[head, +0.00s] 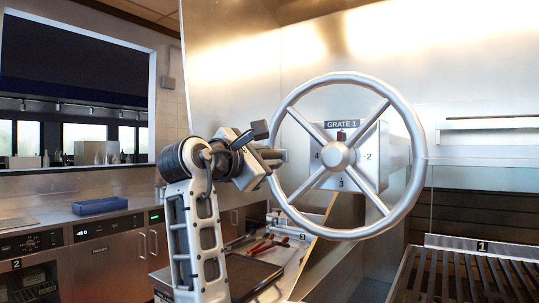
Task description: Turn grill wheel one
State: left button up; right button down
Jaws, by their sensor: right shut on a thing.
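The grill wheel (418,170) is a large silver ring with four diagonal spokes and a round hub, mounted upright in front of a metal box. The box (372,140) has a plate reading "GRATE 1" and the numbers 4, 3 and 2 around the hub. A small dark red mark shows at the top of the hub. My right gripper (274,156) is at the left side of the wheel rim and is shut on it. The gripper hides a short part of the rim there. My left gripper is not in view.
A grill grate (465,275) labelled 1 lies at the lower right. A counter below the wheel holds a dark tray (250,274) and red-handled tools (262,246). A blue tray (100,206) sits on the left counter. Metal walls stand close behind the wheel.

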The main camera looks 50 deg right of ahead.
jog(key=shift+f, duration=0.15)
jog(key=c, duration=1.2)
grip_release()
jog(key=shift+o, duration=0.2)
jog(key=s+a+b, duration=0.2)
jog(key=a, duration=1.3)
jog(key=shift+a+b, duration=0.35)
